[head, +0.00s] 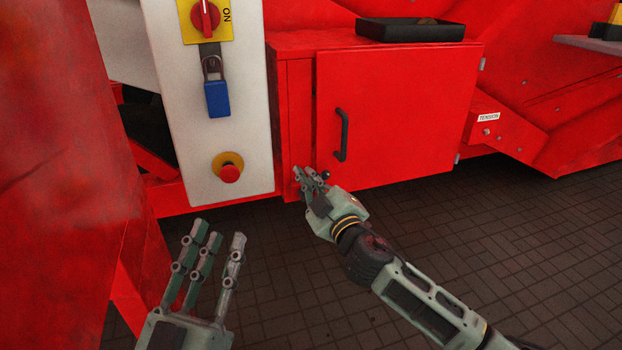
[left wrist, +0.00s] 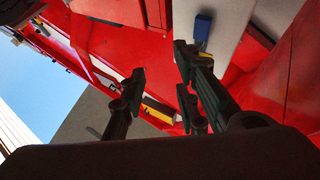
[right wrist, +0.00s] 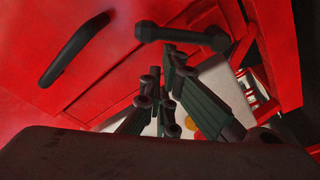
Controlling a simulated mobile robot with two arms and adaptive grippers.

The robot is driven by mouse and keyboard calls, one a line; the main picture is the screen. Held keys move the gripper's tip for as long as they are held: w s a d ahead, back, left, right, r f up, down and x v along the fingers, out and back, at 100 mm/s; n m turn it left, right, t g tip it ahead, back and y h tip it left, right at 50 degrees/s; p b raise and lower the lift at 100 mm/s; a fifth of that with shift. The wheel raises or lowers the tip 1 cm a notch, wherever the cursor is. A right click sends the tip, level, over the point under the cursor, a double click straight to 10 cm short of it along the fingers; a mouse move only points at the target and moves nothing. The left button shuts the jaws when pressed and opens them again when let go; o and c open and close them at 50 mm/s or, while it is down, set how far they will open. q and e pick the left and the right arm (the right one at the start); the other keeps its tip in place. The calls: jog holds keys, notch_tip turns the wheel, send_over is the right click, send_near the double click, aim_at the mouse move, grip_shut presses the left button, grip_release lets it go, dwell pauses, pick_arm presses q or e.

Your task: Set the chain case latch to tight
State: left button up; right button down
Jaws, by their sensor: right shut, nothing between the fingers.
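The chain case is a red box with a closed red door (head: 400,115) and a black bar handle (head: 342,135). The handle also shows in the right wrist view (right wrist: 75,48). A black latch lever (right wrist: 182,37) lies just beyond my right fingers there; its dark knob (head: 325,174) shows beside them in the head view. My right gripper (head: 308,176) is shut and empty at the door's lower left corner. I cannot tell whether it touches the lever. Part of the latch is hidden behind the fingers. My left gripper (head: 218,245) is open and empty, low at the left.
A pale panel (head: 200,130) left of the case carries a red switch (head: 205,17), a blue padlock (head: 217,98) and a red button (head: 230,173). A black tray (head: 410,30) lies on top. A "TENSION" label (head: 488,117) is at right. The floor below is clear.

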aim_at(327, 178)
pick_arm(q)
jog(key=shift+s+r, duration=0.1)
pick_arm(e)
jog(key=shift+d+m, duration=0.15)
jog(key=shift+m, duration=0.15)
